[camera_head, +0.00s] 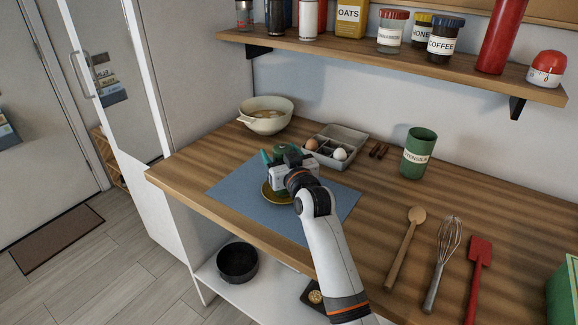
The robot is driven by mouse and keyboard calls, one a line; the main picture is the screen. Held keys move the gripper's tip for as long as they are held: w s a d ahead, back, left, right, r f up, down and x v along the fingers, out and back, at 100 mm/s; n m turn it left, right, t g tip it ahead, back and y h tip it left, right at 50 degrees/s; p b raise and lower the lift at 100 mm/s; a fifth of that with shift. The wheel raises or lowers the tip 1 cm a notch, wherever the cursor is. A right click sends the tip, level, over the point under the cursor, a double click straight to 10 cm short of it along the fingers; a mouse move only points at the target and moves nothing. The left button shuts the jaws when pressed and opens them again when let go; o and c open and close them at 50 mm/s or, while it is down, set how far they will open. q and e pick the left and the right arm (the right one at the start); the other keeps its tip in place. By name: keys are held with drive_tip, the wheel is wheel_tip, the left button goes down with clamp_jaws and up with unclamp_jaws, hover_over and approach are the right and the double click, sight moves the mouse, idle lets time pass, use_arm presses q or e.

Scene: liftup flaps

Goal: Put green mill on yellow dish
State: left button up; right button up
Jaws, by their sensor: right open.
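The yellow dish (268,195) lies on a blue-grey mat (334,203) on the wooden counter, partly hidden under my right gripper. A dark green object (281,149), which appears to be the green mill, shows just behind the gripper; most of it is hidden. My right gripper (278,162) is open at the mill, over the far side of the dish. I cannot tell whether the mill rests on the dish or touches the fingers. My left gripper is out of view.
Behind stand a cream bowl (266,122), a grey divided tray (353,144) with eggs, and a green utensil pot (419,154). A wooden spoon (405,247), whisk (441,262) and red spatula (477,279) lie right. A shelf (380,52) with jars hangs above.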

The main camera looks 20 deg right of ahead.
drive_tip(key=s, duration=1.1)
drive_tip(key=shift+s+d, duration=0.2)
drive_tip(key=shift+d, duration=0.2)
drive_tip(key=shift+f, duration=0.1)
